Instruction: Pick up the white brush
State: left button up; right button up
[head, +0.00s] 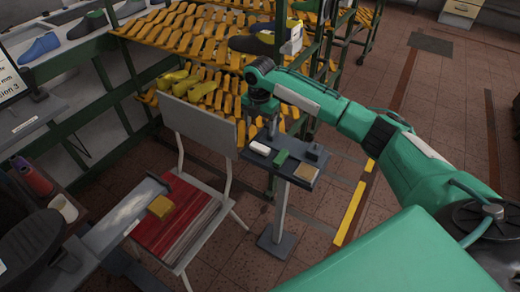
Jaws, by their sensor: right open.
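A small white block-like thing, which looks like the white brush (260,148), lies at the left end of the small dark stand top (282,172). My right arm reaches in from the right. My right gripper (250,124) points down above and slightly left of the white brush, open and apart from it as far as I can tell. The fingertips are small and dark, and nothing shows between them. My left gripper is not in view.
On the stand also lie a green block (280,158), a dark block (316,152) and a tan pad (305,172). A chair (203,138) with a red seat stands close on the left. Floor is clear on the right.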

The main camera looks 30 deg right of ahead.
send_over(260, 147)
jog(key=f, duration=0.5)
jog(key=shift+w+f+p, duration=0.2)
jog(key=shift+p, duration=0.15)
jog(key=shift+f+p, duration=0.3)
jog(key=shift+f, duration=0.3)
notch_tip(260, 147, down, 4)
jog(key=shift+s+f+p, duration=0.1)
jog(key=shift+f+p, duration=0.1)
jog(key=shift+p, duration=0.35)
jog(key=shift+c, duration=0.4)
jog(key=c, duration=0.6)
jog(key=shift+c, duration=0.2)
jog(key=shift+r, duration=0.1)
notch_tip(260, 147, up, 20)
jog(key=b, duration=0.3)
